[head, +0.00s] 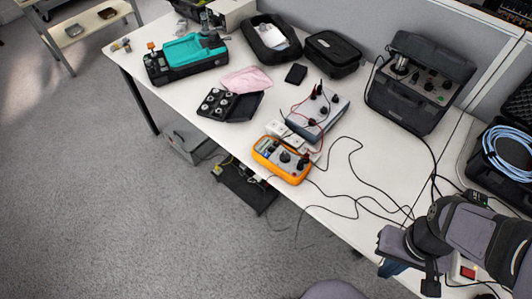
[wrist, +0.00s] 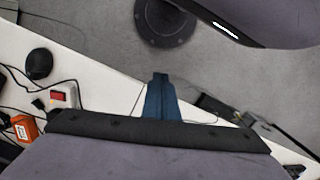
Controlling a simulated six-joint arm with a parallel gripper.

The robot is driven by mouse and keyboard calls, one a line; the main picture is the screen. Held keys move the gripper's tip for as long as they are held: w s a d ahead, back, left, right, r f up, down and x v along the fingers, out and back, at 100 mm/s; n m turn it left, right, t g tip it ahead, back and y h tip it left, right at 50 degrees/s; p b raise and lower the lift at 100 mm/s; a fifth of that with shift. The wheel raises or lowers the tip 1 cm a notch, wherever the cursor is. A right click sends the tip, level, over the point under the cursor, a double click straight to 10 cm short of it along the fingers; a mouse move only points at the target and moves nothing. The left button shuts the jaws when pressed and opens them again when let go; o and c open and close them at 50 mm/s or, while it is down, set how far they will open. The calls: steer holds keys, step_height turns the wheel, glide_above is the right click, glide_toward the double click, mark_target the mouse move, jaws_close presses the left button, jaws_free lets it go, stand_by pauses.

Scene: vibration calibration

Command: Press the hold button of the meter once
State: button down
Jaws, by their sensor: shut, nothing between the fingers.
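The meter (head: 266,158) is a yellow-orange handheld instrument lying near the table's front edge in the head view. It has a small display, a dark round knob and leads plugged in at its right end. Its hold button is too small to make out. My gripper (wrist: 160,98) shows blue, narrow and shut in the wrist view, with nothing in it. In the head view its blue tip (head: 391,268) shows partly under my wrist, at lower right, well apart from the meter. Most of the gripper is hidden there.
A grey instrument box (head: 318,114) with knobs and a white power strip (head: 284,134) stand right behind the meter. Black cables (head: 357,176) cross the table between meter and gripper. A red switch (head: 467,272) is near my arm. The table's front middle is otherwise fairly clear.

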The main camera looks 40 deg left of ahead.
steer(key=s+a+f+n+t+h, duration=0.1)
steer(key=s+a+f+n+h, duration=0.1)
steer(key=a+f+n, duration=0.75)
steer(key=s+a+f+n+t+h, duration=0.15)
steer(key=a+n, duration=0.25)
steer(key=a, duration=1)
step_height(320, 180, up, 11)
steer(key=n+t+y, duration=0.5)
steer(key=n+t, duration=0.3)
steer(key=n, duration=0.3)
glide_above(266, 155)
steer(key=s, duration=0.1)
steer(key=shift+r, duration=0.2)
steer(key=shift+f, duration=0.15)
steer(key=shift+f+b, duration=3)
steer(key=shift+f, duration=1.3)
